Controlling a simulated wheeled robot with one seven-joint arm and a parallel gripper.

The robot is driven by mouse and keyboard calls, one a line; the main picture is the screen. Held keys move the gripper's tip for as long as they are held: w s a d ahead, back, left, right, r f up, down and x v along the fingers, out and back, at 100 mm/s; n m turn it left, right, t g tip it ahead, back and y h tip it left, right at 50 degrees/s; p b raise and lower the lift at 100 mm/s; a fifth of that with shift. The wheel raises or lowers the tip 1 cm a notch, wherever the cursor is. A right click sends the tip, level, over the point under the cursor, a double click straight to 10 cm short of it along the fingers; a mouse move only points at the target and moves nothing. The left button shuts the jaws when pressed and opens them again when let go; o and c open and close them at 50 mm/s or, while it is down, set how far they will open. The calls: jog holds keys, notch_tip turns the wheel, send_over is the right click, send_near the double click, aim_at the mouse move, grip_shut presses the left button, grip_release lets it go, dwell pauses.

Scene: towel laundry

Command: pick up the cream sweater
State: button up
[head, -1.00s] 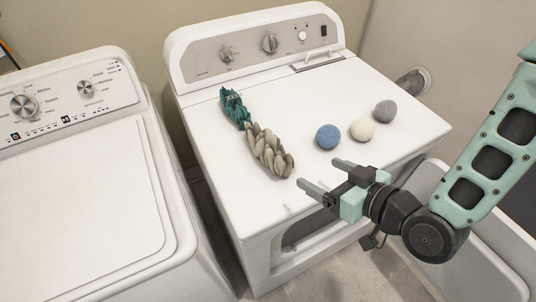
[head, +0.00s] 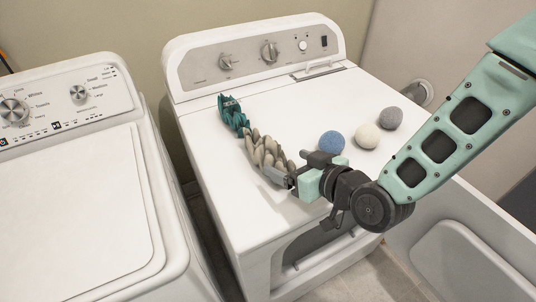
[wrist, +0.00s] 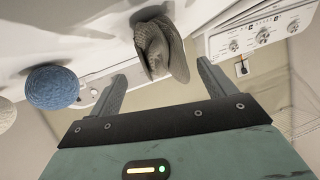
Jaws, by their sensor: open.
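The cream sweater (head: 263,147) is a crumpled, lumpy beige bundle on top of the right-hand white machine. Its far end touches a teal bundle (head: 232,112). My gripper (head: 284,163) is open at the sweater's near end, low over the machine's front edge, and partly hides that end. In the wrist view the sweater (wrist: 160,46) shows between and just beyond the open fingertips (wrist: 162,70). I cannot tell whether the fingers touch it.
A blue ball (head: 332,142), a cream ball (head: 367,135) and a grey ball (head: 391,118) sit to the right on the same machine top (head: 290,100). A control panel (head: 255,60) rises at its back. Another white machine (head: 75,200) stands to the left across a gap.

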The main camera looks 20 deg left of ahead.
aim_at(279, 158)
jog(key=x, duration=0.4)
jog(key=shift+s+a+f, duration=0.1)
jog(key=shift+a, duration=0.05)
jog(key=c, duration=1.2)
jog(key=shift+c, duration=1.3)
jog(key=shift+c, duration=0.2)
